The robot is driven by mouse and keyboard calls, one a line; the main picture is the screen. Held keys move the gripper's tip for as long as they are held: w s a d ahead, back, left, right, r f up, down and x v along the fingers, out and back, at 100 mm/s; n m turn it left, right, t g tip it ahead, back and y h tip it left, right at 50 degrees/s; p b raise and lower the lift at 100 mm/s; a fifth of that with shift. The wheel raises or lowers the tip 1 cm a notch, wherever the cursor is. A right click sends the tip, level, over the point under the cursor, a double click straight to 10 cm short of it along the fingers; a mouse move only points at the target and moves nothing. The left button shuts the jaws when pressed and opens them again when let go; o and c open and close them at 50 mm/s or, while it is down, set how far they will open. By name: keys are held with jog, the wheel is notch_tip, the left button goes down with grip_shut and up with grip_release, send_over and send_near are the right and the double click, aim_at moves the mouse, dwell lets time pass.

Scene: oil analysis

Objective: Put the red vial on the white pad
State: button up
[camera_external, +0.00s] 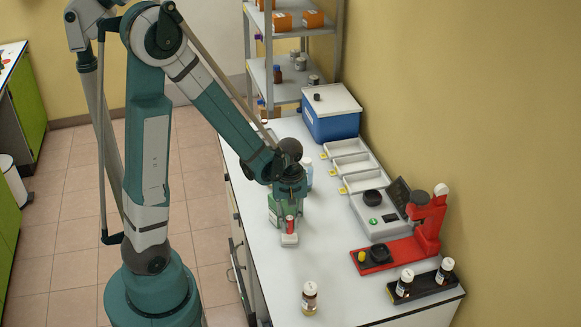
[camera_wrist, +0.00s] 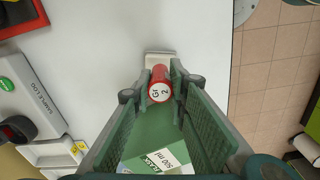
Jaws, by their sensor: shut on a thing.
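The red vial (camera_external: 290,225) has a white cap marked "Gr 2", which faces the camera in the wrist view (camera_wrist: 160,92). My gripper (camera_external: 290,216) is shut on it, with a finger on each side, and holds it upright. The small white pad (camera_external: 289,240) lies on the bench at the vial's lower end; it also shows in the wrist view (camera_wrist: 160,57). I cannot tell whether the vial's bottom touches the pad.
A green-labelled 500 ml container (camera_wrist: 150,158) stands close behind the vial. A small bottle (camera_external: 309,298) stands at the bench front. A red device (camera_external: 428,225), a scale (camera_external: 377,228), white trays (camera_external: 352,163) and a blue box (camera_external: 331,120) line the right side.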

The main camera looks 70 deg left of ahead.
aim_at(290, 218)
jog(key=shift+f, duration=0.95)
jog(key=shift+f, duration=0.2)
jog(key=o, duration=0.8)
jog(key=shift+c, duration=0.2)
jog(key=shift+r, duration=0.2)
jog(key=shift+r+p, duration=0.5)
jog(key=shift+r, duration=5.5)
jog(key=shift+d, duration=0.1)
